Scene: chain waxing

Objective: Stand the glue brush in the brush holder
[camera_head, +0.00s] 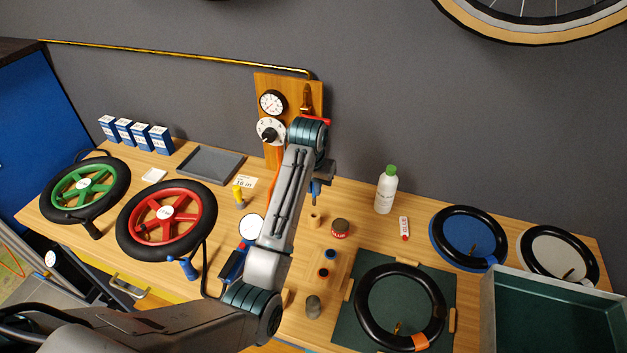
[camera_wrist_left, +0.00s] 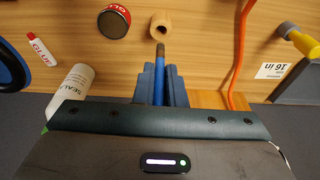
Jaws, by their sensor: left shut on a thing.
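My left gripper (camera_head: 316,189) points down from the arm crossing the middle of the head view. In the left wrist view my left gripper (camera_wrist_left: 160,70) is shut on the glue brush (camera_wrist_left: 159,86), a slim blue handle with a dark end sticking out past the fingertips. The brush holder (camera_head: 315,219) is a small round wooden cup standing upright on the bench. In the left wrist view the brush holder (camera_wrist_left: 161,24) lies just beyond the brush's dark end, which looks close to its rim. I cannot tell whether they touch. My right gripper is not in view.
A red-labelled glue tin (camera_head: 340,229), a sealant bottle (camera_head: 386,190) and a glue tube (camera_head: 404,228) stand or lie to the right. Two small spools (camera_head: 324,264) and a grey jar (camera_head: 313,306) are nearer.

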